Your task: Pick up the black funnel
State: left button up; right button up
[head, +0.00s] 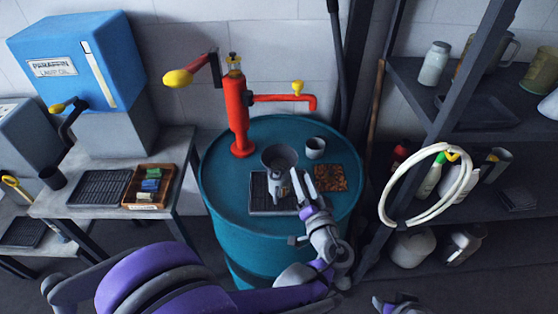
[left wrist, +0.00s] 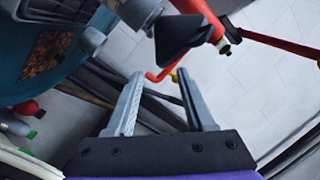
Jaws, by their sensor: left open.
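The black funnel (head: 280,157) is on the teal drum's top, its round mouth facing up. A light grey piece (head: 277,186) shows just in front of it; I cannot tell whether they touch. In the left wrist view the funnel seems to be the dark cone (left wrist: 183,38) beyond the fingertips, near the top edge. My left gripper (head: 303,178) is over the drum, in front and right of the funnel. In the wrist view its two fingers (left wrist: 160,76) are apart with nothing held. What seems to be my right gripper (head: 397,303) is cut off at the bottom edge.
The drum (head: 225,190) also bears a red pump (head: 239,115), a pale mug (head: 315,148), a dark grate (head: 262,205) and a rust-brown mat (head: 332,178). A dark shelf (head: 425,110) with a white hose coil (head: 385,205) stands right. A table (head: 175,145) stands left.

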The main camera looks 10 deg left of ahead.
aim_at(293, 157)
pick_arm(q)
jog(key=p+x, duration=0.1)
jog(key=x, duration=0.8)
jog(key=shift+r, duration=0.1)
jog(key=shift+w+a, duration=0.1)
jog(key=shift+w, duration=0.1)
jog(key=shift+s, duration=0.1)
jog(key=shift+c, duration=1.2)
grip_shut()
